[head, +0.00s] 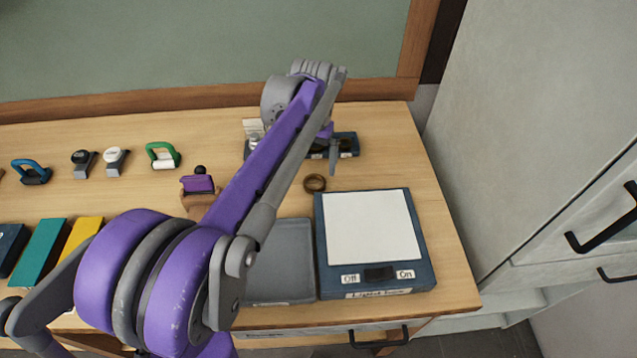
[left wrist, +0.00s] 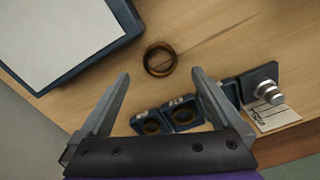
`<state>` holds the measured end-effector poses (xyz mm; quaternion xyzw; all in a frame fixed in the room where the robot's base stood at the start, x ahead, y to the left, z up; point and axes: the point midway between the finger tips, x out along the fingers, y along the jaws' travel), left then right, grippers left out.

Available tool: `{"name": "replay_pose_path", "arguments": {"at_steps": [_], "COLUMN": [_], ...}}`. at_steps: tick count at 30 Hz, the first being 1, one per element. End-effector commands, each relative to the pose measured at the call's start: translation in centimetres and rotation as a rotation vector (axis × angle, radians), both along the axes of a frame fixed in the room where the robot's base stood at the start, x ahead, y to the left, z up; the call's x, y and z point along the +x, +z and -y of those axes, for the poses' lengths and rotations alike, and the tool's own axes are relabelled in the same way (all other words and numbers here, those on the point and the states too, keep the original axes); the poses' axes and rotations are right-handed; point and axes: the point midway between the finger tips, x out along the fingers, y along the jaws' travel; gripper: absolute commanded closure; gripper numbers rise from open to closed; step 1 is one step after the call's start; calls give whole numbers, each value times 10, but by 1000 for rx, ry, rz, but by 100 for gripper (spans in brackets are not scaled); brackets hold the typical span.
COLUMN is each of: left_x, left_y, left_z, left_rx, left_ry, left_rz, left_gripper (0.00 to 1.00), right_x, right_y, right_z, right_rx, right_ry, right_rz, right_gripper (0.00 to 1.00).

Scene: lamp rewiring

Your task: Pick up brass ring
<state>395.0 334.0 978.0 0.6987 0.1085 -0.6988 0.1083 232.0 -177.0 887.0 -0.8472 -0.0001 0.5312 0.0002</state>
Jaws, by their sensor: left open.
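The brass ring (head: 315,183) lies flat on the wooden table, just behind the light box. It is a dark brownish ring, and in the left wrist view the brass ring (left wrist: 160,60) sits ahead of the fingertips, roughly between their lines. My left gripper (head: 333,150) is open and empty above the table's back right part, close to the ring. In the left wrist view both fingers of the left gripper (left wrist: 160,82) are spread wide, with nothing between the tips. My right gripper does not show.
The light box (head: 418,262) with a white panel stands in front of the ring. A grey tray (head: 300,290) is beside it. Blue holders with round openings (left wrist: 152,125) lie near the gripper. Several handled tools, including a green one (head: 163,146), stand at the left.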

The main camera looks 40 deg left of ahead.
Motion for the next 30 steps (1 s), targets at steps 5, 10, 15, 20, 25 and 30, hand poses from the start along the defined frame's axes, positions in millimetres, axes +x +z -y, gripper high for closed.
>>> {"name": "replay_pose_path", "arguments": {"at_steps": [5,10,15,20,25,30], "left_x": [0,2,3,3,3,3], "left_y": [-15,-37,-60,-66,-65,-65], "left_z": [0,-1,-1,-1,-1,-1], "left_rx": [0,0,0,0,0,0], "left_ry": [0,0,0,0,0,0], "left_rz": [0,1,1,1,1,1], "left_gripper": [0,0,0,0,4,34], "right_x": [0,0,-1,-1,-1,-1], "right_y": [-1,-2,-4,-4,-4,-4], "right_z": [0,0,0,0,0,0], "right_rx": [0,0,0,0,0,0], "right_ry": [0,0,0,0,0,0], "right_rz": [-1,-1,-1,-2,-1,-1], "right_gripper": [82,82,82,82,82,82]}}
